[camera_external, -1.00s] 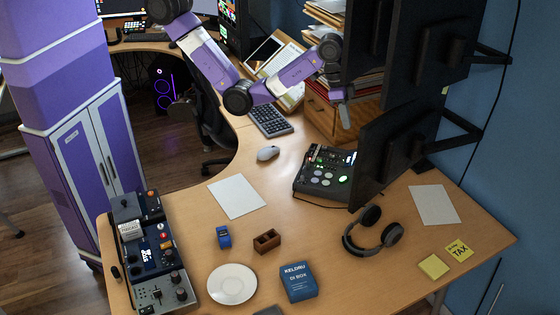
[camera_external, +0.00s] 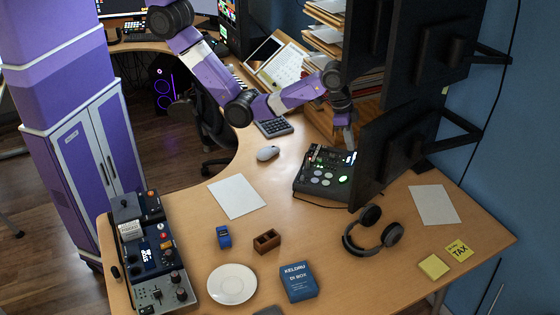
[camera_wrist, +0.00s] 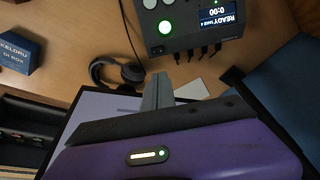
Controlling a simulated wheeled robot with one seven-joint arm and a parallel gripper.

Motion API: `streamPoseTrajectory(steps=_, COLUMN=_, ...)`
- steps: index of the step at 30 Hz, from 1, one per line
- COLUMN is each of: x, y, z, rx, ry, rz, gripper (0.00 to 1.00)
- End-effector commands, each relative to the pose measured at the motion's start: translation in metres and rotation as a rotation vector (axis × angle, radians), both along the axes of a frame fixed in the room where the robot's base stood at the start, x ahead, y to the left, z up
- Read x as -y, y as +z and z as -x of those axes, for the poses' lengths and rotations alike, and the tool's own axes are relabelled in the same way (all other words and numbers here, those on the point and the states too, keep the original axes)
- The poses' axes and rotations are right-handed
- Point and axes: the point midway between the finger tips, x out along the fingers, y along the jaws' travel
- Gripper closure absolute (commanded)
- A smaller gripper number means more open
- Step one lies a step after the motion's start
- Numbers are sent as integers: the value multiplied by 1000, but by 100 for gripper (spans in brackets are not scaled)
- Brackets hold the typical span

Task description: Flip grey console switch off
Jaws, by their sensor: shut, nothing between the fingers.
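A dark grey console (camera_external: 322,180) with round buttons, some lit green, and a small screen stands on the desk beside the black monitor. In the wrist view, its body (camera_wrist: 185,38) is at the top, with a lit green button, a display and cables plugged into its edge. My gripper (camera_external: 349,141) is just above and behind the console's far right end in the external view. In the wrist view my gripper (camera_wrist: 160,80) has its fingers together and empty, pointing towards the console; I see no clear contact.
Black monitors (camera_external: 385,160) on wall arms stand close to the right of my gripper. Headphones (camera_external: 373,230) lie in front of the console, and a mouse (camera_external: 267,153) lies to its left. Another console with knobs (camera_external: 150,255) stands at the desk's left end.

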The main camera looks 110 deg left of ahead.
Motion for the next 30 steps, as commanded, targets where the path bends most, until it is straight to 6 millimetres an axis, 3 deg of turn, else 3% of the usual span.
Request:
streamPoseTrajectory(steps=2, x=0, y=-9, z=-2, rx=0, ry=0, rz=-6, gripper=100)
streamPoseTrajectory(steps=17, x=0, y=-15, z=-4, rx=-1, ry=-1, rz=-8, gripper=100)
streamPoseTrajectory(steps=30, x=-3, y=-90, z=-26, rx=-4, ry=0, rz=-7, gripper=100)
